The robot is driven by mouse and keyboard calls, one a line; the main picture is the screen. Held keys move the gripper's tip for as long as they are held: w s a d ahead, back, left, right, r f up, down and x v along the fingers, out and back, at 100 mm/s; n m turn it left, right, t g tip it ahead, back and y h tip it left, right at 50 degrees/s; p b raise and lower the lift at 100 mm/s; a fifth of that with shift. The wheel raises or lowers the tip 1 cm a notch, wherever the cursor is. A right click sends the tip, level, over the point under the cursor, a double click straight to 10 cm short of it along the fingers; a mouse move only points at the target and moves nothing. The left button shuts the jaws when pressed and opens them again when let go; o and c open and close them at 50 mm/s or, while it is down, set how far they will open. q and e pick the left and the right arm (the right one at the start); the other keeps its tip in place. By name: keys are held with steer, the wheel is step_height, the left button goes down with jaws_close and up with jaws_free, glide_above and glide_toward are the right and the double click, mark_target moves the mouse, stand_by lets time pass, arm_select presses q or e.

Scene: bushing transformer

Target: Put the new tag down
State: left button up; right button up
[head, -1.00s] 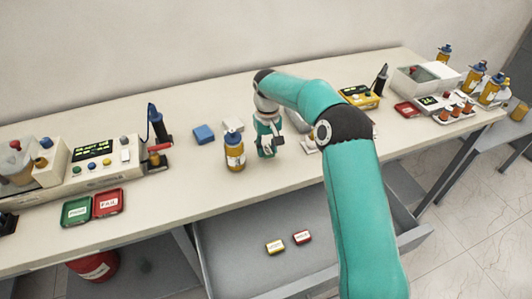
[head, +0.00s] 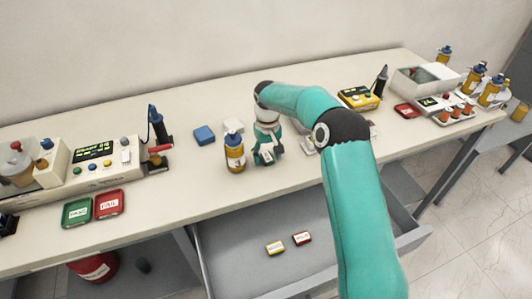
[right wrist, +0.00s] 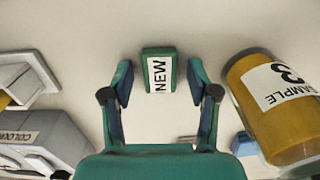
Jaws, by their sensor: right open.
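The new tag, a small green block with a white label reading NEW (right wrist: 161,76), lies on the pale tabletop in the right wrist view. My right gripper (right wrist: 161,66) is open, its two fingers apart on either side of the tag, with a visible gap at each side. In the head view my right gripper (head: 266,158) is low over the table, just right of the yellow sample bottle (head: 234,153). The bottle, labelled SAMPLE 3, also shows close to the right finger in the right wrist view (right wrist: 272,105). My left gripper is out of view.
Green and red trays (head: 108,204) sit at the left. An open drawer (head: 225,255) with two small tags is below the table edge. A grey box (right wrist: 45,135) is left in the wrist view.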

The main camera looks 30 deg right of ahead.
mark_target(267, 157)
step_height(267, 157, up, 12)
stand_by(0.6)
steer(key=shift+r, duration=0.1)
